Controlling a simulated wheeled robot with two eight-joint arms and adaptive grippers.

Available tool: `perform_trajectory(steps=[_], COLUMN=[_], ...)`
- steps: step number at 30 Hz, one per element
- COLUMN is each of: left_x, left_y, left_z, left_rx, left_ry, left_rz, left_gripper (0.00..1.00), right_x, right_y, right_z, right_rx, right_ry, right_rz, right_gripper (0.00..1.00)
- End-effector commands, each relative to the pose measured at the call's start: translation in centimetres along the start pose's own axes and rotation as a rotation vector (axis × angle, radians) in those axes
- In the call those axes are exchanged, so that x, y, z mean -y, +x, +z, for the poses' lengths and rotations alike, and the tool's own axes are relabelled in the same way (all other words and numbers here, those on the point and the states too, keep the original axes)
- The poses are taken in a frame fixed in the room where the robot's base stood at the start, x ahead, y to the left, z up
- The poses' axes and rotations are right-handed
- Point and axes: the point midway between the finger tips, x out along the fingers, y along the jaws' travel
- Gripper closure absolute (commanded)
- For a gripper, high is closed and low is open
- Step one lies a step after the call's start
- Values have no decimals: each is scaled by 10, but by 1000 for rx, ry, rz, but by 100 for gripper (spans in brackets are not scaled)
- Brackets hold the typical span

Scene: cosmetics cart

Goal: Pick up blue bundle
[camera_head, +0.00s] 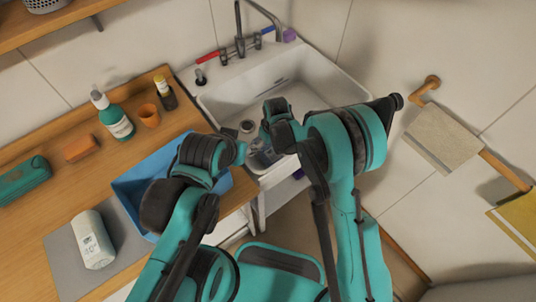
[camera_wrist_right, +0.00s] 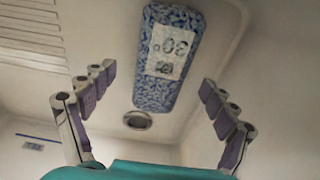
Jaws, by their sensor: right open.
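The blue bundle (camera_wrist_right: 167,58) has a mottled blue and white pattern and a white label reading 30. It lies in the white sink (camera_head: 331,87), beside the round drain (camera_wrist_right: 138,120). My right gripper (camera_wrist_right: 158,80) is open, with its fingers spread on either side of the bundle in the right wrist view. I cannot tell how far above the bundle the fingers are. In the head view the right gripper (camera_head: 264,148) is over the sink and largely hides the bundle. My left arm reaches over the counter, and its fingers cannot be made out.
A blue tray (camera_head: 130,192) sits on the wooden counter (camera_head: 27,245). A white bundle labelled 40 (camera_head: 92,240) lies on a grey mat. The faucet (camera_head: 240,45) rises behind the sink.

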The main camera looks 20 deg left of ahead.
Motion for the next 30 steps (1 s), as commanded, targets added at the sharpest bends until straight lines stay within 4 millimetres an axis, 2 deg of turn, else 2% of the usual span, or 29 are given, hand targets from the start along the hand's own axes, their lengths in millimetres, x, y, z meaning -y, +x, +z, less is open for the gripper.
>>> perform_trajectory(steps=[10, 18, 24, 26, 30], left_x=[0, 0, 0, 0, 0], left_y=[17, 17, 17, 17, 17], left_z=[12, 12, 12, 12, 12], left_rx=[0, 0, 0, 0, 0], left_ry=[0, 0, 0, 0, 0], left_rz=[0, 0, 0, 0, 0], left_gripper=[60, 60, 60, 60, 60], right_x=[3, 3, 3, 3, 3], right_y=[48, 51, 51, 51, 51], right_z=[-1, -1, -1, -1, -1], right_rx=[0, 0, 0, 0, 0], right_ry=[0, 0, 0, 0, 0], right_rz=[0, 0, 0, 0, 0], right_gripper=[14, 14, 67, 81, 81])
